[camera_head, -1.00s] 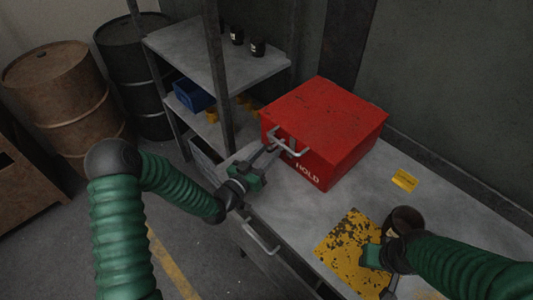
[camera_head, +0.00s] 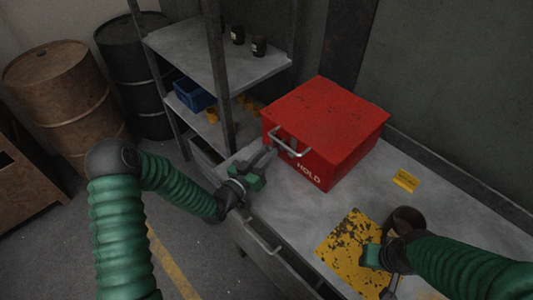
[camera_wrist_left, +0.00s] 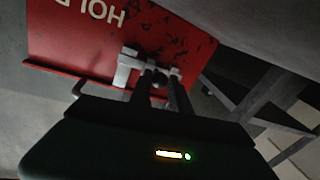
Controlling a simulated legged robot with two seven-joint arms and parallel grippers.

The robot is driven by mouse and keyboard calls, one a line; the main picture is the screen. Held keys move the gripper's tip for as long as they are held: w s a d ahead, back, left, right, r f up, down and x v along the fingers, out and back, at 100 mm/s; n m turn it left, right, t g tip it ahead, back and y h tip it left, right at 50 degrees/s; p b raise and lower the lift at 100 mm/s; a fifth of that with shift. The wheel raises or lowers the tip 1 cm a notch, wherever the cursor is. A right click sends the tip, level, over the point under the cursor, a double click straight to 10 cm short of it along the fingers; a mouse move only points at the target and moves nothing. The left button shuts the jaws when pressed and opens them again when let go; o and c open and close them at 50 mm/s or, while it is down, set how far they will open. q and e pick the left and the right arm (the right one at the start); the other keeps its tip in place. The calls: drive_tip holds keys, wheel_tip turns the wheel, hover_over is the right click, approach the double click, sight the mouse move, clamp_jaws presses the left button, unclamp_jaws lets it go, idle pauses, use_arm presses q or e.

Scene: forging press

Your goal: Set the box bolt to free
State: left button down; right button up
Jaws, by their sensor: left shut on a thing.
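The red box (camera_head: 325,118) stands on the grey bench, with a metal handle (camera_head: 291,142) and the white word HOLD (camera_head: 308,174) on its front. In the left wrist view a pale grey bolt fitting (camera_wrist_left: 127,68) sits on the red face (camera_wrist_left: 75,40), with a dark round knob (camera_wrist_left: 159,77) beside it. My left gripper (camera_head: 268,160) is at the box's front left; in the wrist view its fingers (camera_wrist_left: 163,86) are shut on the knob. The head view hides this contact. My right gripper (camera_head: 383,277) is over the yellow plate; its fingertips are unclear.
A worn yellow plate (camera_head: 352,245), a small yellow label (camera_head: 405,180) and a dark round cup-like thing (camera_head: 408,218) are on the bench. A drawer handle (camera_head: 263,240) juts from its front. Shelves (camera_head: 215,55) stand behind left, barrels (camera_head: 65,95) farther left.

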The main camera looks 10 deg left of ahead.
use_arm(q)
drive_tip(key=shift+f, duration=0.1)
idle(0.5)
drive_tip(key=w+a, duration=0.1)
drive_tip(key=a, duration=0.1)
drive_tip(key=shift+w+a+b, duration=0.35)
drive_tip(key=shift+b, duration=0.05)
use_arm(e)
drive_tip(key=shift+f, duration=0.45)
use_arm(q)
drive_tip(key=shift+w+a, duration=0.15)
drive_tip(key=shift+a, duration=0.1)
use_arm(e)
drive_tip(key=shift+s+d, duration=0.1)
use_arm(q)
drive_tip(key=c, duration=1.4)
unclamp_jaws()
drive_tip(key=shift+c, duration=0.2)
drive_tip(key=shift+o, duration=1.2)
drive_tip(key=shift+w, duration=0.1)
drive_tip(key=shift+a, duration=0.15)
use_arm(e)
drive_tip(key=shift+a, duration=0.2)
